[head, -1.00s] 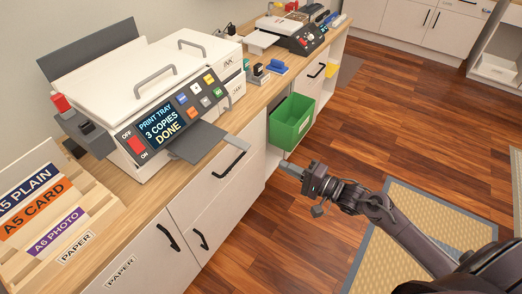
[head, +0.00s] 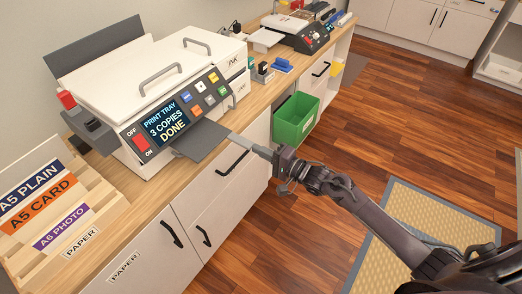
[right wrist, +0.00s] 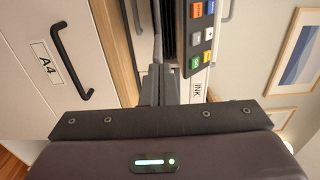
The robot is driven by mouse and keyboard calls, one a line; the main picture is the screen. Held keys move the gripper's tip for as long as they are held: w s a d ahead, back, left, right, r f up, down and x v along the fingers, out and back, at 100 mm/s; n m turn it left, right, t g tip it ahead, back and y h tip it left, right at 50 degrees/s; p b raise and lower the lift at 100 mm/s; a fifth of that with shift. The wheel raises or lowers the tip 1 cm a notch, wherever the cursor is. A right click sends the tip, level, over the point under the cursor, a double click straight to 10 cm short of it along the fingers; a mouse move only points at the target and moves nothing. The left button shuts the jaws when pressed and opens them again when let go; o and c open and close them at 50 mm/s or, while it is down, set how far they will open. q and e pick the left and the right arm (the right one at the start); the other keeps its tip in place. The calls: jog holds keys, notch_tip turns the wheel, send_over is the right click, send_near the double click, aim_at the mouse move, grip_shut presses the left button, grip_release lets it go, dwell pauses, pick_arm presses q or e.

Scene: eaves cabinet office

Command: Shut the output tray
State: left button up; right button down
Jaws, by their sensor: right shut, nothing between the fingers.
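The output tray (head: 200,141) is a flat dark grey flap sticking out from the front of the white printer (head: 150,80), below its control panel, in the head view. My right gripper (head: 234,137) is shut and empty, with its fingertips at the tray's outer right edge. I cannot tell whether they touch it. In the right wrist view the shut fingers (right wrist: 160,86) point toward the printer's front, with the panel buttons (right wrist: 196,36) to their right. The panel screen reads "PRINT TRAY 3 COPIES DONE". My left gripper is not in view.
The printer stands on a wooden counter (head: 150,207) above white cabinets with black handles. A paper rack (head: 50,215) is at the left. Stamps and another device (head: 300,32) stand farther along. A green bin (head: 296,118) is beyond my gripper. The floor is open at right.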

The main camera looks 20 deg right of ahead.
aim_at(222, 130)
jog(key=b+x, duration=0.6)
jog(key=x, duration=0.8)
jog(key=shift+f+b, duration=0.15)
jog(key=shift+b, duration=0.2)
jog(key=shift+w+a, duration=0.25)
jog(key=shift+a, duration=0.05)
jog(key=shift+w+r, duration=0.1)
jog(key=shift+r, duration=0.25)
jog(key=shift+r, duration=0.15)
